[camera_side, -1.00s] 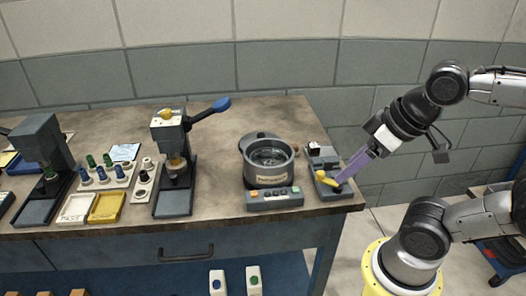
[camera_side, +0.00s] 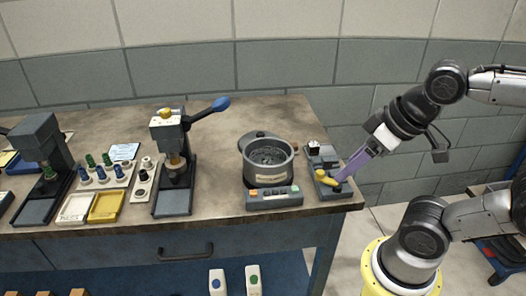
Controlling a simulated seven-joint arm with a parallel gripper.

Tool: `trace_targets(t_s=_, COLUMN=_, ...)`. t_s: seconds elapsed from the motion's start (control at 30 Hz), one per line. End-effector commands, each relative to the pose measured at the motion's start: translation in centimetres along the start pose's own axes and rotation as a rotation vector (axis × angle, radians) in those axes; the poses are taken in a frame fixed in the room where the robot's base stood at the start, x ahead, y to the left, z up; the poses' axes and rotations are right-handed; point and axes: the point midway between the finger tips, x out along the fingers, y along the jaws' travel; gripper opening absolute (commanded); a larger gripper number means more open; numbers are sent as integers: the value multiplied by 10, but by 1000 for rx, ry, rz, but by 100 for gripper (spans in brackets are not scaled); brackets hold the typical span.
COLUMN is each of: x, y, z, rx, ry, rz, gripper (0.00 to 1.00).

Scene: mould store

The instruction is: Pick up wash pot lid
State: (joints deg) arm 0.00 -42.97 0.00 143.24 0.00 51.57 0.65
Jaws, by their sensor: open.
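The wash pot (camera_side: 270,172) is a round dark grey pot with a pale label, standing open on a base with coloured buttons. The dark grey wash pot lid (camera_side: 257,138) appears to lie on the bench just behind the pot, partly hidden by its rim. My gripper (camera_side: 341,179) has long purple fingers and points down to the left, over a small grey station at the bench's right end. It is open, to the right of the pot and well apart from the lid. Its fingertips are beside a yellow piece (camera_side: 327,179); whether they touch it I cannot tell.
A press with a blue-ended lever (camera_side: 172,165) stands left of the pot. Further left are a rack of coloured stoppers (camera_side: 104,174), a yellow tray (camera_side: 106,208) and another press (camera_side: 42,165). The bench top (camera_side: 225,135) behind and left of the pot is clear.

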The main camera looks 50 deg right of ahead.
Motion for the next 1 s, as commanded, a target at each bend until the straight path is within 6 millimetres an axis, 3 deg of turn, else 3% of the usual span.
trace_targets(t_s=0.13, x=-1, y=0, z=6, rx=99, ry=-28, rz=2, gripper=67)
trace_targets(t_s=0.27, x=-27, y=0, z=-19, rx=266, ry=-6, rz=1, gripper=67)
trace_targets(t_s=0.5, x=-63, y=5, z=-92, rx=575, ry=-32, rz=23, gripper=67)
trace_targets(t_s=0.67, x=-72, y=16, z=-156, rx=801, ry=-69, rz=59, gripper=67)
trace_targets(t_s=0.87, x=-58, y=37, z=-229, rx=1050, ry=-121, rz=119, gripper=67)
trace_targets(t_s=1.0, x=-32, y=58, z=-272, rx=1198, ry=-156, rz=167, gripper=67)
